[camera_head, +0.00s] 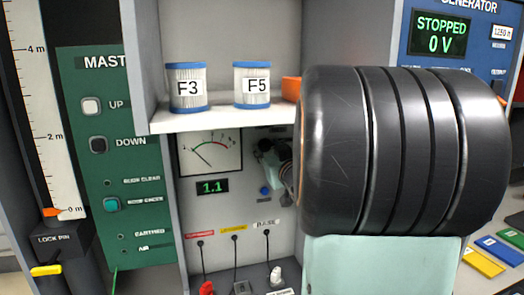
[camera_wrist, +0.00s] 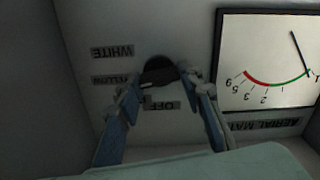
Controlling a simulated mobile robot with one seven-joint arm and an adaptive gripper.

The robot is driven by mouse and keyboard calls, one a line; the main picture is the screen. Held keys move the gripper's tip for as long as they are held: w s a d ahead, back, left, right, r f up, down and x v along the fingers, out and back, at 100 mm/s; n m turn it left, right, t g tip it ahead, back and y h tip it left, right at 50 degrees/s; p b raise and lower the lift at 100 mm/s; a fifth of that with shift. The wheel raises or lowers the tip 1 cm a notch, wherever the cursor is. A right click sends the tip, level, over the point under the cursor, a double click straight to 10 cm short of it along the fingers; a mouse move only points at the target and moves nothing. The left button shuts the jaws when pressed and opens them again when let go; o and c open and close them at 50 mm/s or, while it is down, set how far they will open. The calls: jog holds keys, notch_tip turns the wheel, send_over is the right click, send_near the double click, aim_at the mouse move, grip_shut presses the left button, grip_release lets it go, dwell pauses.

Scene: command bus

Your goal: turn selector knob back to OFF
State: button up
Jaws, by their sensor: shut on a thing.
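The selector knob (camera_wrist: 160,69) is black and round with a raised bar. It sits on a grey panel, and the wrist view shows it upside down. Labels WHITE (camera_wrist: 112,52), YELLOW (camera_wrist: 110,80) and OFF (camera_wrist: 165,105) lie around it; another label is mostly covered. My gripper (camera_wrist: 163,84) has a fingertip on each side of the knob and is shut on it. The bar lies nearly level in this view, slightly tilted; I cannot tell which label it points to. In the head view my gripper (camera_head: 274,155) is at the panel, and the knob is mostly hidden.
A meter (camera_wrist: 268,60) sits beside the knob. Above it, a shelf (camera_head: 220,118) holds filters F3 (camera_head: 188,88) and F5 (camera_head: 252,85). Sockets with cables (camera_head: 235,240) are below. The green MAST panel (camera_head: 125,165) stands left. My dark arm covers the right.

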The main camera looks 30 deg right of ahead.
jog(key=n+b, duration=0.1)
jog(key=b, duration=0.1)
jog(key=n+b, duration=0.2)
jog(key=b, duration=0.1)
jog(key=shift+a+f, duration=0.1)
jog(key=shift+f, duration=0.15)
jog(key=n+b, duration=0.8)
jog(key=shift+r, duration=0.1)
jog(key=shift+a+r+n+b, duration=0.1)
jog(key=shift+n+b, duration=1.1)
jog(key=shift+n, duration=1)
jog(key=o, duration=1.2)
jog(key=shift+c, duration=0.2)
